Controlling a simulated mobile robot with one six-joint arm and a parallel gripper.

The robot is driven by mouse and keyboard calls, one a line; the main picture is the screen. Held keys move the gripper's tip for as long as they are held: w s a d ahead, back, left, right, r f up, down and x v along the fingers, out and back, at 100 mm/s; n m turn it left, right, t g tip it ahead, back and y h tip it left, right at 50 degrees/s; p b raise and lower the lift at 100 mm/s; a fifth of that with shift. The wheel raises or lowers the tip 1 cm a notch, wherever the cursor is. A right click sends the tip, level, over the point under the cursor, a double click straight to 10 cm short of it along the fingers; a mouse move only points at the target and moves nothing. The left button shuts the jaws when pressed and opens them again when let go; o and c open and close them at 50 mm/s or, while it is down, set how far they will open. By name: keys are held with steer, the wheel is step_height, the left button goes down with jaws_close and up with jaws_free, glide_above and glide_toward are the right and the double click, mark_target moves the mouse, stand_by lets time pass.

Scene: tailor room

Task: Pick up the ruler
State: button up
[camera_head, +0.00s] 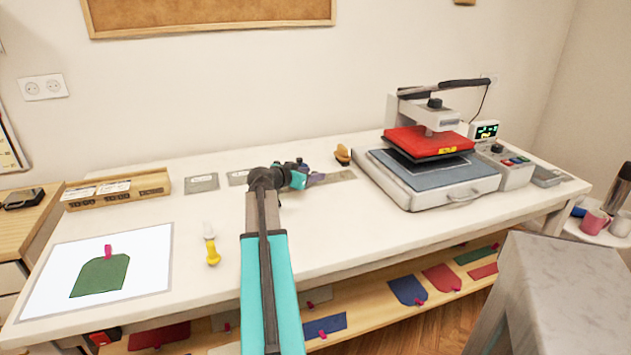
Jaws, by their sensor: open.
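A flat grey strip (341,176), which looks like the ruler, lies on the white table (400,235) left of the heat press. Its left part is hidden behind my gripper. My gripper (316,179) is at the strip's left end, low over the table, with its fingers pointing right. It is open, and I see nothing held in it. I cannot tell whether the fingers touch the strip.
A heat press (430,185) with a red top stands at the right. A brown-handled item (343,155) lies behind the strip. Grey plates (201,183), a wooden box (118,190), a yellow-and-white item (212,250) and a white mat (150,260) with green cloth are at the left.

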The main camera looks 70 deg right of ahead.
steer(key=shift+c, duration=0.3)
jaws_close()
steer(key=shift+r, duration=0.1)
steer(key=shift+r, duration=1.6)
steer(key=a, duration=0.5)
steer(key=s+a+r+b, duration=0.1)
steer(key=a, duration=0.4)
steer(key=a+b, duration=0.1)
steer(key=a, duration=0.5)
steer(key=shift+s+r, duration=0.15)
steer(key=shift+r, duration=0.2)
